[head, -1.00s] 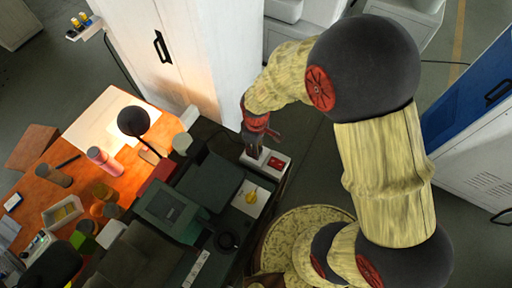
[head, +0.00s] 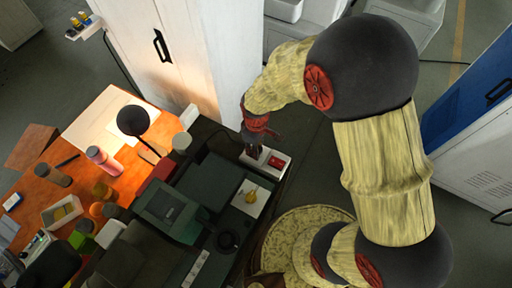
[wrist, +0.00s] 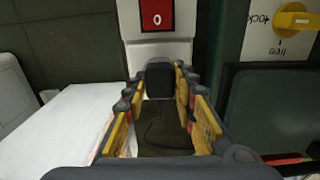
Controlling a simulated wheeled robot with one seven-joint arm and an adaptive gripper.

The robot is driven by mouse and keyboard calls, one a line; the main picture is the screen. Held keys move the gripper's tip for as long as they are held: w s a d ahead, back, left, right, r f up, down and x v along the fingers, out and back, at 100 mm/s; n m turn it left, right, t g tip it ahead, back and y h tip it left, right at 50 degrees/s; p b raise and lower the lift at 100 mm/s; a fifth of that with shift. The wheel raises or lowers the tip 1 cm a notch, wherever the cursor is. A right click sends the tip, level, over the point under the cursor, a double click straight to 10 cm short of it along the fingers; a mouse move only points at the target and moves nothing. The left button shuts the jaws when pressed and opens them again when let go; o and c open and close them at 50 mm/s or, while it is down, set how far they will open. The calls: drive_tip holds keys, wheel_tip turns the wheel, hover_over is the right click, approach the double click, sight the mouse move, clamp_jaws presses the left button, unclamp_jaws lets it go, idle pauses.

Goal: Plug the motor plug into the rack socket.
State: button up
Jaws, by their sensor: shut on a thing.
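My gripper (wrist: 160,84) is shut on a dark block, the motor plug (wrist: 160,76), held between the fingertips with their yellow pads. A thin dark cable seems to hang below it. Just beyond the plug is a white housing (wrist: 131,60) with a red panel marked 0, which appears to be the rack socket unit. In the head view, my gripper (head: 253,150) is at the left end of this white housing (head: 284,170). The plug's front end is hidden, so I cannot tell whether it is in the socket or only close to it.
A yellow knob (head: 251,196) sits on a pale plate beside the housing and also shows in the wrist view (wrist: 294,20). Dark equipment (head: 211,182) stands left of it. An orange table (head: 88,179) holds a lamp, bottles and boxes. A white cabinet (head: 178,60) stands behind.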

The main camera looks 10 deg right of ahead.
drive_tip(key=shift+f, duration=0.25)
drive_tip(key=o, duration=1.2)
drive_tip(key=shift+c, duration=0.2)
wheel_tip(320, 180, up, 12)
idle(0.3)
drive_tip(key=s+d+r+m+t+b, duration=0.2)
drive_tip(key=s+d+m+b, duration=0.3)
drive_tip(key=b, duration=0.3)
drive_tip(key=s+d+r+m+t+b, duration=0.3)
drive_tip(key=s+d+m+b, duration=0.2)
drive_tip(key=s+d+b, duration=0.2)
drive_tip(key=shift+r+t+b, duration=0.3)
drive_tip(key=shift+r+b, duration=0.05)
drive_tip(key=shift+b, duration=0.15)
